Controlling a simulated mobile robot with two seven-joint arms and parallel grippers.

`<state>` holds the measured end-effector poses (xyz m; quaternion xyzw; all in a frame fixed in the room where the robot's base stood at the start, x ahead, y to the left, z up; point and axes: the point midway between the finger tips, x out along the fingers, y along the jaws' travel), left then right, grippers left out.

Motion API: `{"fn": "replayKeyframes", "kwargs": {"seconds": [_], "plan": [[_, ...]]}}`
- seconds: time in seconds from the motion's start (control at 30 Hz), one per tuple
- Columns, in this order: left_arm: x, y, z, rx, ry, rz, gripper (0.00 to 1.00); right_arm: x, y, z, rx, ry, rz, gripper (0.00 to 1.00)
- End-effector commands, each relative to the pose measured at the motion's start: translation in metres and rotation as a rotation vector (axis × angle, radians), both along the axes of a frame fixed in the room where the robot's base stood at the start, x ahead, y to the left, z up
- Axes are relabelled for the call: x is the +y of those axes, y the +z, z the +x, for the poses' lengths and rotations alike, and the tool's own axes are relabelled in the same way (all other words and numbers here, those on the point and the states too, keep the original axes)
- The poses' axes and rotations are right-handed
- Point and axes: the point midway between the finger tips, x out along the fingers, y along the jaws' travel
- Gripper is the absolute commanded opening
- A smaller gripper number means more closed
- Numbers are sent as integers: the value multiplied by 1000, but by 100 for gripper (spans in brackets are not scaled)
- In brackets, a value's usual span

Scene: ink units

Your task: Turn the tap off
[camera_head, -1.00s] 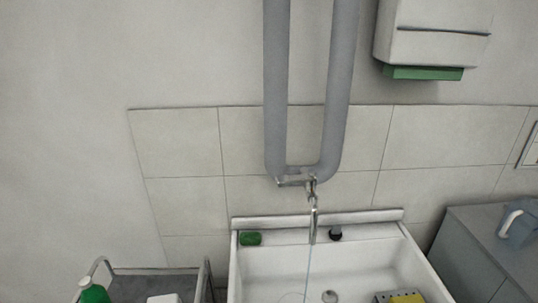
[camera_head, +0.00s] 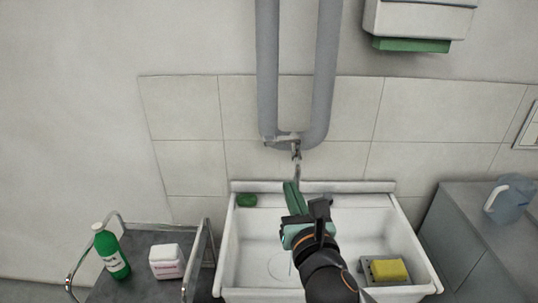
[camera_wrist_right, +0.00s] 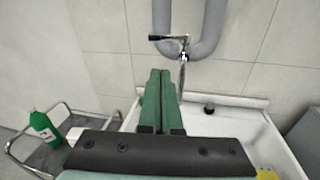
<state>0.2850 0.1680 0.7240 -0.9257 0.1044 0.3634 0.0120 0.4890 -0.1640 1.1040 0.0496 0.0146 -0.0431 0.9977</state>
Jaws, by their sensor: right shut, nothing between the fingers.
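The metal tap (camera_head: 297,150) hangs from two grey pipes on the tiled wall, above the white sink (camera_head: 228,255). In the right wrist view its lever (camera_wrist_right: 166,38) points left from the tap body, and the spout drops down beside it. My right gripper (camera_head: 292,186) has green fingers, shut and empty. It is over the sink, in front of and below the tap, and hides part of the spout. In the right wrist view the shut fingers (camera_wrist_right: 158,82) point up toward the tap with a gap below the lever. My left gripper is not in view.
A green sponge (camera_head: 246,200) lies on the sink's back ledge. A yellow sponge (camera_head: 391,270) is at the sink's right. A cart at left holds a green bottle (camera_head: 111,252) and a white container (camera_head: 167,261). A blue jug (camera_head: 511,198) stands on the right cabinet.

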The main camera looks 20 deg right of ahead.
Motion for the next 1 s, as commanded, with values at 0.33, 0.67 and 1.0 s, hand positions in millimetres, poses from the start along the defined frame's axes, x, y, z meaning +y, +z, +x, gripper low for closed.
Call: {"fn": "replayKeyframes", "kwargs": {"seconds": [0.33,0.67,1.0], "plan": [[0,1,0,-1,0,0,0,-5,16,21,-27,-18,-105,0],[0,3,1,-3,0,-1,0,-11,16,86,-26,-17,-100,0],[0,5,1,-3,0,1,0,-16,15,131,-24,-16,-100,0]]}}
